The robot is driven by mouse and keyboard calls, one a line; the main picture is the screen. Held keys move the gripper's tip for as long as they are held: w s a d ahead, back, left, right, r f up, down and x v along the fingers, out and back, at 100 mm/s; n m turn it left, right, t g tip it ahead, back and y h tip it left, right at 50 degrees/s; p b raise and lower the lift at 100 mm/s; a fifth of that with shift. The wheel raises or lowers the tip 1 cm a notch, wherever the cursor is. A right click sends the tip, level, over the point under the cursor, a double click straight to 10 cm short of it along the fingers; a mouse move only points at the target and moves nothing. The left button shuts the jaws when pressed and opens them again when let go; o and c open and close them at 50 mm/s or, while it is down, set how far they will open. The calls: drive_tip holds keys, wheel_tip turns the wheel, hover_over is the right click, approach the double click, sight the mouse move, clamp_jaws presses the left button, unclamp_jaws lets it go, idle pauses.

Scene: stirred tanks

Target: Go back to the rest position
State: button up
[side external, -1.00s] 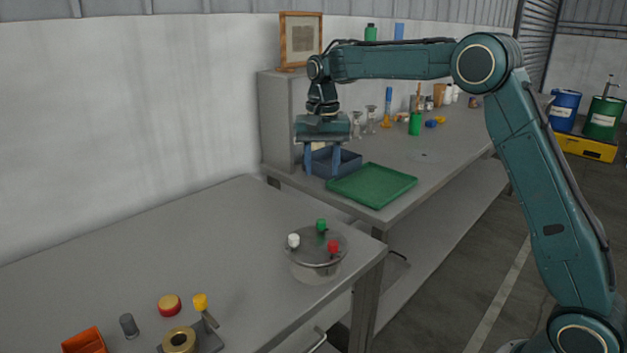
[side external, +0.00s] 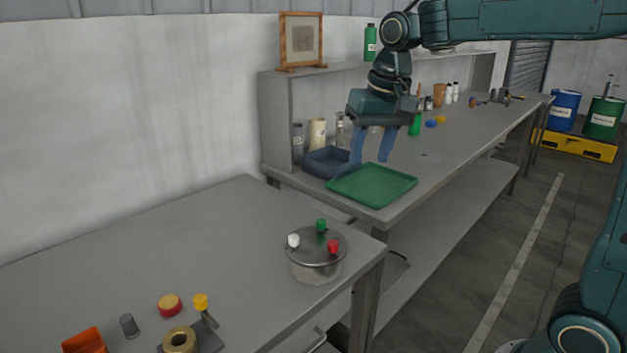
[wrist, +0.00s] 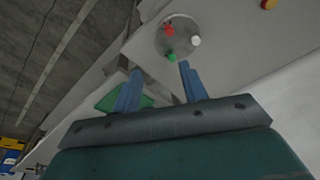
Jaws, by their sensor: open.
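My gripper (side external: 372,158) is open and empty, with its blue fingers apart and pointing down. In the side view it appears in front of the back bench, above the green tray (side external: 388,196) and the dark blue bin (side external: 322,162). In the wrist view the two fingers of my gripper (wrist: 160,90) show with nothing between them. The lidded metal tank (side external: 316,264) with green, white and red knobs stands on the front table; it also shows in the wrist view (wrist: 163,42).
The front table (side external: 215,240) holds a red-and-yellow button (side external: 169,305), an orange bin (side external: 85,341) and a brass ring (side external: 180,340). Bottles and glassware line the back bench. A picture frame (side external: 301,42) stands on the shelf. Drums on a yellow pallet (side external: 585,147) stand far right.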

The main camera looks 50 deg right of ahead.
drive_tip(key=s+a+f+n+t, duration=0.1)
drive_tip(key=s+f+n, duration=0.1)
drive_tip(key=s, duration=0.8)
drive_tip(key=s+a+f+n+t, duration=0.1)
drive_tip(key=s+f+n+t, duration=0.1)
drive_tip(key=s, duration=0.8)
drive_tip(key=shift+s+f+n, duration=0.25)
drive_tip(key=shift+f+n, duration=0.3)
drive_tip(key=shift+n, duration=0.05)
idle(2.8)
